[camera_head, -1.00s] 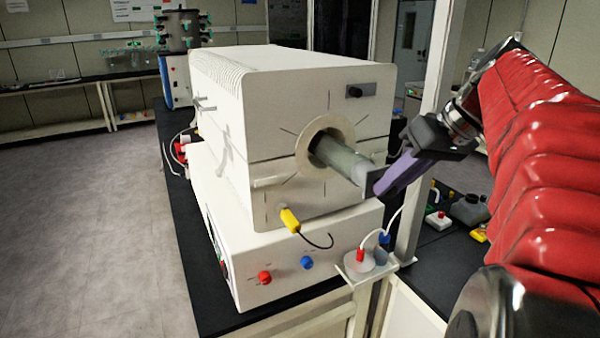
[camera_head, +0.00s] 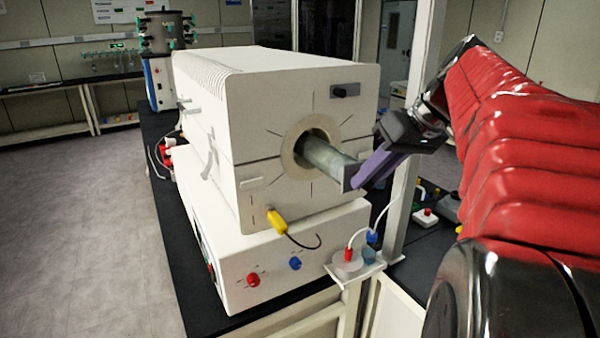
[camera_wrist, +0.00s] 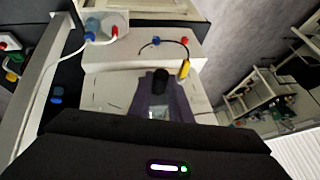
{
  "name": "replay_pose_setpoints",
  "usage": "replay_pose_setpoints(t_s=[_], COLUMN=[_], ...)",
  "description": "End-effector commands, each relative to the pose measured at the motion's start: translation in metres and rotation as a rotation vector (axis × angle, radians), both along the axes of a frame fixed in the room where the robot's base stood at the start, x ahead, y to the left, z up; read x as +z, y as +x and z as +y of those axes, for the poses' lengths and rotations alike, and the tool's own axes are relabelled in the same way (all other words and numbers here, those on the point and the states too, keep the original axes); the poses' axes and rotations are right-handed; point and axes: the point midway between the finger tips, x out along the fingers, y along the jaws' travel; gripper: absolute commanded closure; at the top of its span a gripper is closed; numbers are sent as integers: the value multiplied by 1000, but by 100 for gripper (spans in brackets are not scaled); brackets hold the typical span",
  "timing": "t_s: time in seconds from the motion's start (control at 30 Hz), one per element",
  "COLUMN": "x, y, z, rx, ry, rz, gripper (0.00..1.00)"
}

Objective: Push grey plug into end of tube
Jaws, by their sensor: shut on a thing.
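The pale, translucent tube (camera_head: 328,161) sticks out of the round opening in the front of the white furnace. Its near end meets my gripper (camera_head: 358,178). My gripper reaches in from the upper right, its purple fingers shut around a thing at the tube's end. In the wrist view, a dark cylinder (camera_wrist: 160,80), which looks like the grey plug, sits between the purple fingers. A pale stretch that looks like the tube (camera_wrist: 158,112) shows below it. In the head view the fingers hide the plug. How deep it sits in the tube cannot be told.
The white furnace (camera_head: 225,125) stands on a white control box (camera_head: 235,265) on a black bench. A yellow connector (camera_head: 277,222) with a black cable hangs below the opening. A small shelf (camera_head: 350,272) with flasks and a white post (camera_head: 405,190) stand close on the right.

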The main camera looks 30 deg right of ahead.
Motion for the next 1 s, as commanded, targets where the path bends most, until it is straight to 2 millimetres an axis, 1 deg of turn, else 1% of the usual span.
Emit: replay_pose_setpoints(t_s=[0.5, 0.9, 0.93, 1.0], x=[0, 0, 0, 0], y=[14, 15, 15, 15], z=[1, 1, 1, 1], rx=[0, -1, -1, 0], ry=[1, 0, 0, 0], rz=[0, -2, -2, -1], gripper=[100, 100, 81, 76])
